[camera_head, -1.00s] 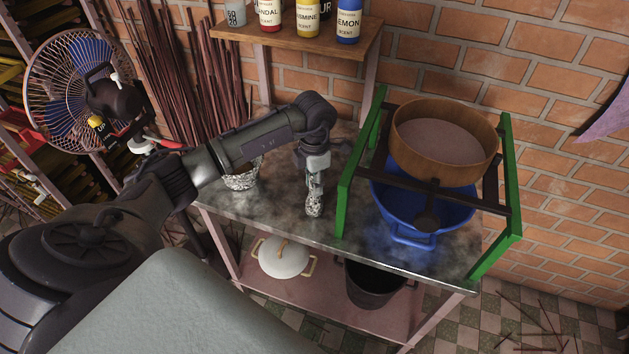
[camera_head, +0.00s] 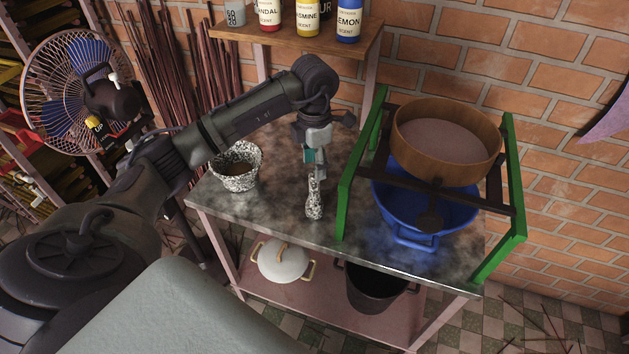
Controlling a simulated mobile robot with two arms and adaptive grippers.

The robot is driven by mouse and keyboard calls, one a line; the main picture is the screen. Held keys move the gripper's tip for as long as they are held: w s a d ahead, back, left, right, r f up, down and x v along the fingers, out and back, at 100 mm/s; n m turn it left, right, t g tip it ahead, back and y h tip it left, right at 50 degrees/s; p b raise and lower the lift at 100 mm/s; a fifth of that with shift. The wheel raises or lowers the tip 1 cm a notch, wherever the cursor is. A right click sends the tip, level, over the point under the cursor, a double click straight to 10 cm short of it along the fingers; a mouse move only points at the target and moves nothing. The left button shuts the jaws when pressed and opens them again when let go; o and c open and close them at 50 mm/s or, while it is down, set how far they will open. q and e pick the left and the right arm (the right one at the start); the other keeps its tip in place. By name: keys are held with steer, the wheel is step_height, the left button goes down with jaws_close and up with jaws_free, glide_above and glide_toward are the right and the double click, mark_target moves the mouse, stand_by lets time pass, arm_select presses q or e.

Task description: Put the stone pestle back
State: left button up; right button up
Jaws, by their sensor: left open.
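The speckled stone pestle (camera_head: 314,202) is on the grey table between the mortar and the green frame, its thick end towards the table's front edge. I cannot tell whether it stands or lies. My left gripper (camera_head: 317,172) points down just above its thin upper end, open, and partly hides that end. The speckled stone mortar (camera_head: 238,180) stands on the table to the left, apart from the pestle, with brown contents. My right gripper is out of view.
The green frame (camera_head: 348,190) carries a wooden sieve (camera_head: 446,150) over a blue basin (camera_head: 400,210) on the right. A shelf (camera_head: 290,40) with scent bottles is at the back. Incense sticks (camera_head: 185,70) and a fan (camera_head: 75,95) are left. The table (camera_head: 265,213) is clear between mortar and pestle.

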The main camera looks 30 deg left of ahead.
arm_select(q)
step_height(320, 180, up, 4)
steer(key=shift+r+b, duration=0.1)
steer(key=shift+b, duration=0.3)
steer(key=shift+r, duration=0.45)
